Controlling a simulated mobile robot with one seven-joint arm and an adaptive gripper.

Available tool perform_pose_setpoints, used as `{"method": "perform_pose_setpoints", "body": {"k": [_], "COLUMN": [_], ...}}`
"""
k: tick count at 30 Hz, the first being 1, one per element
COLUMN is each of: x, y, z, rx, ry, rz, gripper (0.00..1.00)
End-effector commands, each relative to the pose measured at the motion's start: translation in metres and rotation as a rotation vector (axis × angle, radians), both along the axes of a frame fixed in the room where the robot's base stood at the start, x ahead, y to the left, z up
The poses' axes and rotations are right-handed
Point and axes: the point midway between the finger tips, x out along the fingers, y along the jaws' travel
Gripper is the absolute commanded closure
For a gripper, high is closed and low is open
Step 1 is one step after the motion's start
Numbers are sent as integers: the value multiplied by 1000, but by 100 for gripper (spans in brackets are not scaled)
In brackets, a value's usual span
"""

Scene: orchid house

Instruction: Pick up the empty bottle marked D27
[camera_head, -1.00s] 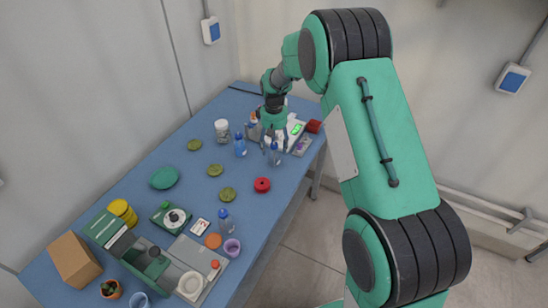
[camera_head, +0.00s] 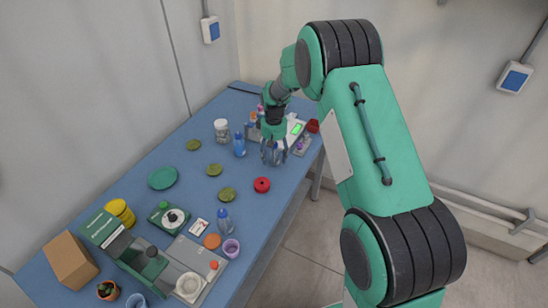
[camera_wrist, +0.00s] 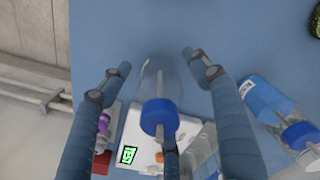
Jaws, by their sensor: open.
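A clear bottle with a blue cap (camera_wrist: 158,117) stands in the middle of the wrist view, with a thin tube inside. It looks empty; no mark can be read on it. My gripper (camera_wrist: 158,62) is open, with its fingers on either side of this bottle, seemingly apart from it. In the head view my gripper (camera_head: 273,157) points down at the far right part of the table, and its fingers partly hide the bottle. A blue-bodied bottle (camera_head: 239,146) stands just left, and also shows in the wrist view (camera_wrist: 270,100). Another blue-capped clear bottle (camera_head: 225,222) stands nearer the front.
A white scale with a lit green display (camera_head: 297,127) is close behind my gripper. A white jar (camera_head: 221,130) stands to the left. A red round object (camera_head: 262,185) lies in front on the blue table (camera_head: 190,178). The table's right edge is close.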

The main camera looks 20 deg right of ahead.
Motion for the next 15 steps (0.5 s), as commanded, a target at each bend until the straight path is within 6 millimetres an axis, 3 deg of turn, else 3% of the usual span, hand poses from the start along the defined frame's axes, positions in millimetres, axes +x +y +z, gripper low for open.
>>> {"method": "perform_pose_setpoints", "body": {"k": [4,15], "x": [0,0], "y": [0,0], "z": [-9,-10], "rx": [0,0], "ry": [0,-1], "rz": [0,0], "gripper": [38,38]}}
